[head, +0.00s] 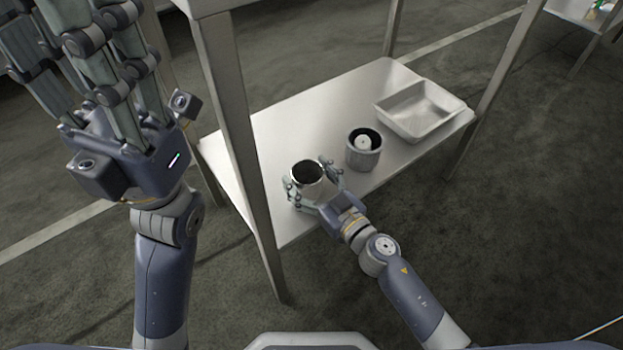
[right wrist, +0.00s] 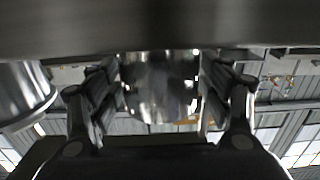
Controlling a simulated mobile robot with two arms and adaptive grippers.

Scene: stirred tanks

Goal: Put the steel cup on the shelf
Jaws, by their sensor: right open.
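The steel cup (head: 307,172) stands upright on the lower metal shelf (head: 290,128), near its front left part. My right gripper (head: 312,184) is open, with its fingers on either side of the cup. In the right wrist view the shiny cup (right wrist: 160,88) sits between the spread fingers, its end meeting the shelf surface (right wrist: 160,30) at the top of the picture. Whether the fingers touch it cannot be told. My left gripper (head: 95,70) is raised at the upper left, away from the shelf, its fingertips cut off by the frame.
A grey cylindrical container (head: 362,152) with a white piece inside stands right of the cup. A rectangular metal tray (head: 422,108) lies further right. Metal posts (head: 235,140) rise at the shelf corners. The shelf's back left part is clear.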

